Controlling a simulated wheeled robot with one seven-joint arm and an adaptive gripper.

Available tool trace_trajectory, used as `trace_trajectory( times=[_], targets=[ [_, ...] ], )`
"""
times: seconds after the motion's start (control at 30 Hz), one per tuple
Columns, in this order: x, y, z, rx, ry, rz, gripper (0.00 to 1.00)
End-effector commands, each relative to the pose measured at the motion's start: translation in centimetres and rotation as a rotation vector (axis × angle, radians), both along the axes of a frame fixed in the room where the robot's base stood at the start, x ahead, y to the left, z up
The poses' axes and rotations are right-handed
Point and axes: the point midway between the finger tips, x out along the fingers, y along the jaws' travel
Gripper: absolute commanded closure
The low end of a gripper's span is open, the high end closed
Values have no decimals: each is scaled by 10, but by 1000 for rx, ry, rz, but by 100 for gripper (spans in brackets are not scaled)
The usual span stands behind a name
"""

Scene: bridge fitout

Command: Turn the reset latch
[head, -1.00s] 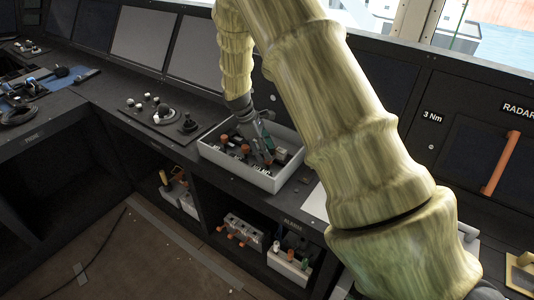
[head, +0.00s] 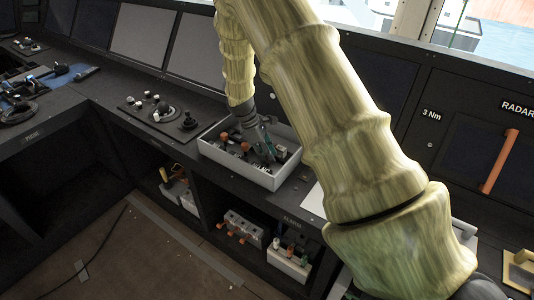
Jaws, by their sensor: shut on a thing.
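A white open tray (head: 236,171) stands on the console top in the middle of the head view. It holds small controls, among them an orange knob (head: 223,137) and another orange knob (head: 246,147). My gripper (head: 269,158) reaches down into the tray from above, right of these knobs. Its fingers are shut on a small part there, which seems to be the reset latch. The fingers and the small scale hide most of that part, so its shape and angle cannot be told.
A joystick panel (head: 163,113) lies left of the tray. Dark screens (head: 143,35) stand behind. An orange bar handle (head: 500,161) is on the right cabinet. My arm covers the middle right.

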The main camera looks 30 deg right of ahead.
Motion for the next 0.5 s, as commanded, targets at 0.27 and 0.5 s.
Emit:
trace_trajectory(
  times=[0.27, 0.5],
  targets=[
    [1, -1, 1, 0, -2, -50, 98],
    [2, -1, 1, 1, -1, -201, 98]
  ],
)
